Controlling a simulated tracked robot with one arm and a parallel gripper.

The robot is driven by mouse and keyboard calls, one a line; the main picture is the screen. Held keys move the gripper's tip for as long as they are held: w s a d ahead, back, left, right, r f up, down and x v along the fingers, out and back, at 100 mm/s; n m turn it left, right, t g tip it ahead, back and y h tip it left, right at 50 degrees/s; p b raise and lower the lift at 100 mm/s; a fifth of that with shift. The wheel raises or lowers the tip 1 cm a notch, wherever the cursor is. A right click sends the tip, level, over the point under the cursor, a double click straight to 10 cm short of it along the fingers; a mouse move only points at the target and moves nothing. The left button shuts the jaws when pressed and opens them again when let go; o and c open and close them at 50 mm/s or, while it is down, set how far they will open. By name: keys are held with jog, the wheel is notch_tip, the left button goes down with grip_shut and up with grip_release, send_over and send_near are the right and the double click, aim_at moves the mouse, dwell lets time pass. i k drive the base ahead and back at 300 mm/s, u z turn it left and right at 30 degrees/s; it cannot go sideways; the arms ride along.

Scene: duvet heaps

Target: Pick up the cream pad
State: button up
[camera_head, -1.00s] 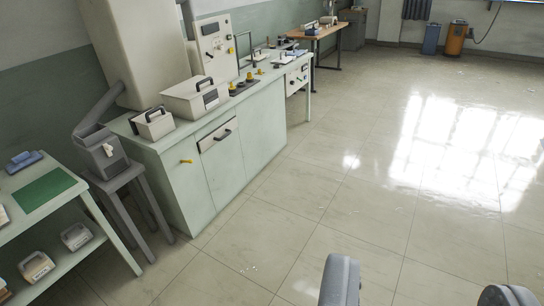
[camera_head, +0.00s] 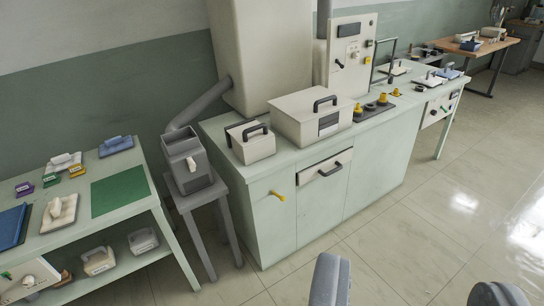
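On the pale green table at the left, a cream pad with a raised grip (camera_head: 58,212) lies between a blue board and a green mat. A similar pale pad (camera_head: 64,162) lies farther back, beside small coloured blocks. I cannot tell for sure which one is the cream pad of the task. My gripper (camera_head: 413,290) shows two grey fingertips at the bottom edge, wide apart with only floor between them. It is open, empty and away from the table.
The table (camera_head: 146,206) has a lower shelf with handled blocks. A grey stool (camera_head: 208,200) bearing a grey box stands between it and the green cabinet (camera_head: 262,228). Cream boxes (camera_head: 308,118) stand on the cabinet. Floor (camera_head: 400,230) at the right is clear.

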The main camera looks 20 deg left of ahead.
aim_at(59, 213)
jog(key=u, duration=0.6)
jog(key=i, duration=1.15)
jog(key=u, duration=1.25)
jog(key=i, duration=1.1)
jog(key=u, duration=0.35)
